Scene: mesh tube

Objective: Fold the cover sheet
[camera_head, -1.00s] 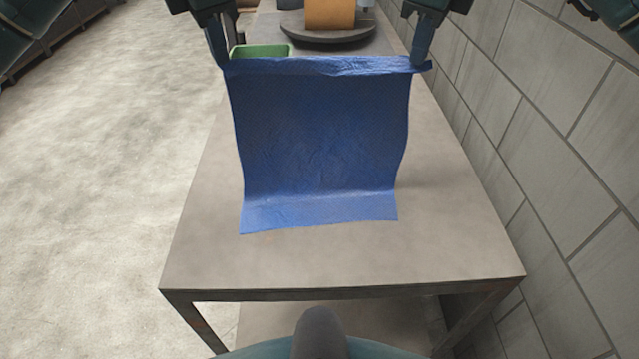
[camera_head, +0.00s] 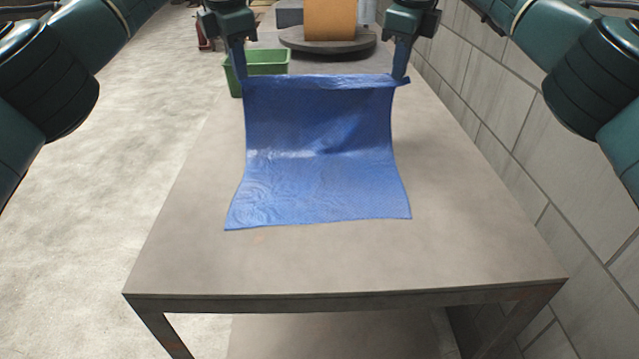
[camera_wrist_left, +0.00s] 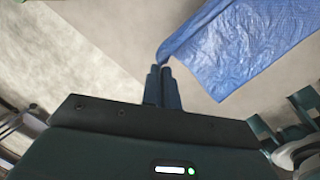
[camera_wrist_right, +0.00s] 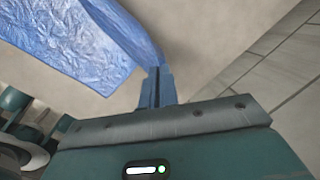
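The blue cover sheet (camera_head: 320,180) hangs by its far edge between my two grippers in the head view. Its upper part hangs down and its near part lies flat on the table. My left gripper (camera_head: 242,78) is shut on the sheet's far left corner. My right gripper (camera_head: 399,77) is shut on the far right corner. The left wrist view shows the sheet (camera_wrist_left: 235,50) running from the closed fingertips. The right wrist view shows the sheet (camera_wrist_right: 75,40) reaching the closed fingertips.
The grey table (camera_head: 345,262) has free surface in front of and beside the sheet. A green bin (camera_head: 268,62) stands behind the left corner. A dark round platform (camera_head: 327,42) with an orange-brown object (camera_head: 330,18) is at the back. A block wall (camera_head: 500,110) runs along the right.

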